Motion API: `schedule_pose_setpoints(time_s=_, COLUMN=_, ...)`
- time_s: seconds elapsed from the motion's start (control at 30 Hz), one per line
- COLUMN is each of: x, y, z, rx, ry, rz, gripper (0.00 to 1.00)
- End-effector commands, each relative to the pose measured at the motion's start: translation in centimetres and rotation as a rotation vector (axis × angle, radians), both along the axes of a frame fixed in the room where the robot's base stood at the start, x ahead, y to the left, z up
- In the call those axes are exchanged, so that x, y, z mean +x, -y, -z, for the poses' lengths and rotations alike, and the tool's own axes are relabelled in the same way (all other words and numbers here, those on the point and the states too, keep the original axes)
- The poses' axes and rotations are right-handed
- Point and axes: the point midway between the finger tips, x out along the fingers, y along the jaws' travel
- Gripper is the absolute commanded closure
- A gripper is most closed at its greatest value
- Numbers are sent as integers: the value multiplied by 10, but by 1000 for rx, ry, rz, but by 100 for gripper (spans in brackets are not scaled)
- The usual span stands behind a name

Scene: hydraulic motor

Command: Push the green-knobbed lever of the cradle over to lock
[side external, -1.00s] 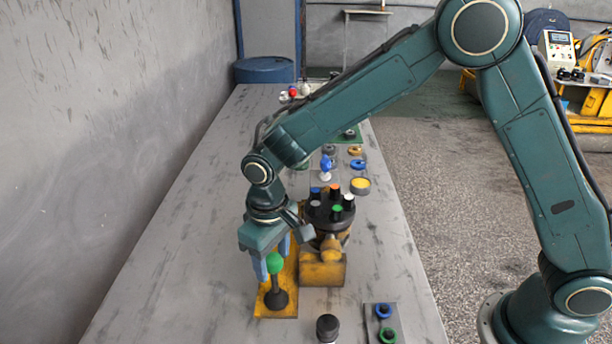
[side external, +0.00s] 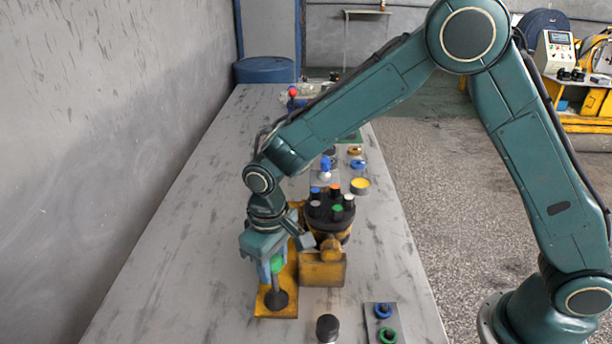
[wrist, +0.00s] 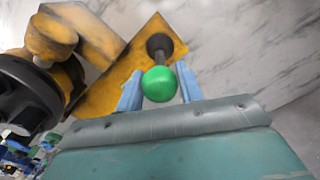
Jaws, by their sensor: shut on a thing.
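The lever with its green knob (side external: 277,265) stands on a dark round base (side external: 277,299) on a yellow plate beside the yellow cradle (side external: 322,272). The lever looks about upright in the side view. My gripper (wrist: 160,88) is at the knob, with one blue finger on each side of it, shut on it. The green knob (wrist: 160,84) shows between the fingers in the wrist view, with the dark lever base (wrist: 159,43) beyond it. In the side view a finger partly covers the knob.
The dark motor body (side external: 328,212) with coloured-topped plugs sits in the cradle, right of my gripper. A black-capped part (side external: 327,327) and a plate with blue and green rings (side external: 384,325) lie nearer the front. The table left of the lever is clear.

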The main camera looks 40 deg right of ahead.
Motion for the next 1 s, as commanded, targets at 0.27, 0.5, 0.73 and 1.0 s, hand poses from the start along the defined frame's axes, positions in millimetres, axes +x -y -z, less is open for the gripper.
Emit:
schedule_pose_setpoints(time_s=0.27, x=-4, y=-5, z=0, rx=1, ry=0, rz=-2, gripper=76)
schedule_pose_setpoints(time_s=0.5, x=-9, y=-10, z=1, rx=2, ry=-1, rz=-4, gripper=75)
schedule_pose_setpoints(time_s=0.73, x=-12, y=-12, z=1, rx=1, ry=-2, rz=-4, gripper=76)
schedule_pose_setpoints(time_s=1.0, x=-12, y=-12, z=1, rx=1, ry=-2, rz=-4, gripper=76)
